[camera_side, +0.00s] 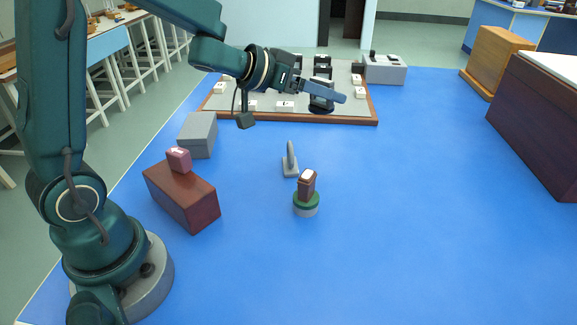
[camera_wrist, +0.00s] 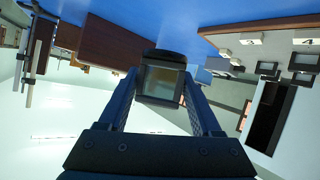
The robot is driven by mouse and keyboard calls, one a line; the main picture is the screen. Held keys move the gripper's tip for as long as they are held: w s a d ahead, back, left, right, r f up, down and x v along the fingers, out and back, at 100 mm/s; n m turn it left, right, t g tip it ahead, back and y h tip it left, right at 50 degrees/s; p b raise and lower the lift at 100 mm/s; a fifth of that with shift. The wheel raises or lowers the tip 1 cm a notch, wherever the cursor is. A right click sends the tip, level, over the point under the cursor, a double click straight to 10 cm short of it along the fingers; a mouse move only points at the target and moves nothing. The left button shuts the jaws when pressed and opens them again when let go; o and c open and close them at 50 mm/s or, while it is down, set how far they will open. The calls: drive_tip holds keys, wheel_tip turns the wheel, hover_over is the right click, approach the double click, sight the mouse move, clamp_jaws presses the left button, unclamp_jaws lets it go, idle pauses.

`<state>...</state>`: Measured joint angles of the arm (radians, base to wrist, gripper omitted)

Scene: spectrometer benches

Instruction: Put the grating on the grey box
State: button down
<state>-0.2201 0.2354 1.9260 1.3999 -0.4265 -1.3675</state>
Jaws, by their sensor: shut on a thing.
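My gripper (camera_side: 328,94) is shut on the grating (camera_wrist: 162,82), a small glassy square in a black mount. In the wrist view the grating sits between the two fingertips. In the side view the grating (camera_side: 320,107) is a dark shape at the fingers, in front of the board's near part; its height above it is hard to tell. The grey box (camera_side: 198,138) stands on the blue table at the left, lower and left of my gripper in the side view. Its top is bare.
The numbered board (camera_side: 250,117) at the back holds several black-framed pieces. A grey instrument (camera_side: 386,70) is beside it. A brown box (camera_side: 182,199) bears a pink block (camera_side: 179,160). A grey stand (camera_side: 290,163) and a brown piece on a green-topped base (camera_side: 306,205) stand mid-table.

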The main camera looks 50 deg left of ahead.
drive_tip(key=s+a+n+g+y, duration=0.1)
drive_tip(key=s+a+n+y, duration=0.3)
drive_tip(key=a, duration=0.5)
drive_tip(key=s+a+n+y, duration=0.2)
drive_tip(key=a+n+y, duration=0.25)
drive_tip(key=a, duration=0.55)
drive_tip(key=s+a+n+g+y, duration=0.35)
drive_tip(key=s+a, duration=0.25)
drive_tip(key=s, duration=0.3)
drive_tip(key=s+a+n+g+y, duration=0.3)
drive_tip(key=s+a+n+g, duration=0.25)
drive_tip(key=s, duration=0.35)
hover_over(197, 124)
drive_tip(key=shift+m+t, duration=0.25)
drive_tip(key=shift+t, duration=0.05)
wheel_tip(197, 124, down, 7)
drive_tip(key=shift+r, duration=0.15)
drive_tip(key=shift+f, duration=1.95)
drive_tip(key=shift+f, duration=0.15)
drive_tip(key=shift+c, duration=0.3)
unclamp_jaws()
